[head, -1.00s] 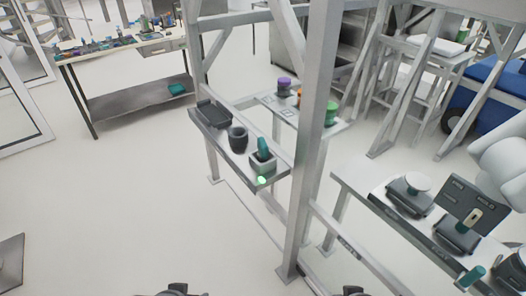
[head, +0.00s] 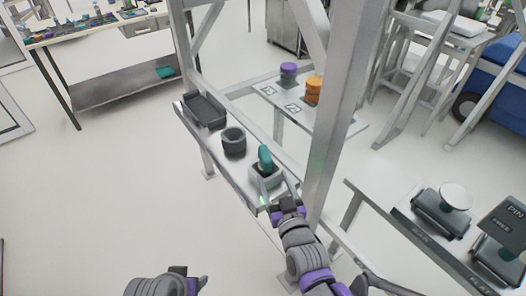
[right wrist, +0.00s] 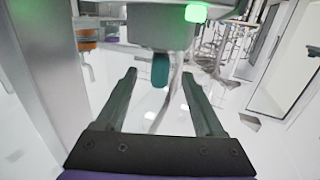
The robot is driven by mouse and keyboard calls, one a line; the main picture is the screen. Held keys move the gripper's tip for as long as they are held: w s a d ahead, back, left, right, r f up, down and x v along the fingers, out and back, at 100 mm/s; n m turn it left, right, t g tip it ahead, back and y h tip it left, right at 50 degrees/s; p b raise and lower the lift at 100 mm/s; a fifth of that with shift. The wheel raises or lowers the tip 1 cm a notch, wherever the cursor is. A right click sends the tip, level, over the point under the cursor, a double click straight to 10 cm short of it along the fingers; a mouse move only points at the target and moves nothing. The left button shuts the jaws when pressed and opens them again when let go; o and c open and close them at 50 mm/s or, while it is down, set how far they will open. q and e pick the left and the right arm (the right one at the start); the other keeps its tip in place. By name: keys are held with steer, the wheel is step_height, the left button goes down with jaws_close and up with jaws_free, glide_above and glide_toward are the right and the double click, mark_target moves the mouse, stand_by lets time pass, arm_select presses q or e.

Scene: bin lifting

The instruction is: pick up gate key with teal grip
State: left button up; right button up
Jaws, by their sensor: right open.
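The gate key's teal grip (head: 265,158) stands upright in a grey square holder (head: 268,180) at the near end of the narrow shelf. My right gripper (head: 278,186) is open, its fingertips close to the holder's near side. In the right wrist view the teal grip (right wrist: 160,71) appears between the tips of the open right gripper (right wrist: 159,76), beyond them; contact is not clear. The key's lower part is hidden in the holder. My left gripper (head: 185,272) is low at the bottom edge; its fingers are not clear.
A dark cup (head: 233,143) and black tray (head: 205,110) share the shelf. A grey upright post (head: 340,110) stands just right of my right gripper. Purple (head: 288,70) and orange (head: 313,91) pieces sit on a panel behind. The left floor is clear.

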mark_target(269, 169)
steer(key=x, duration=0.5)
steer(key=shift+a+r, duration=0.15)
steer(key=shift+r, duration=0.2)
steer(key=x, duration=0.6)
steer(key=shift+r+p, duration=0.1)
steer(key=shift+p, duration=0.2)
jaws_close()
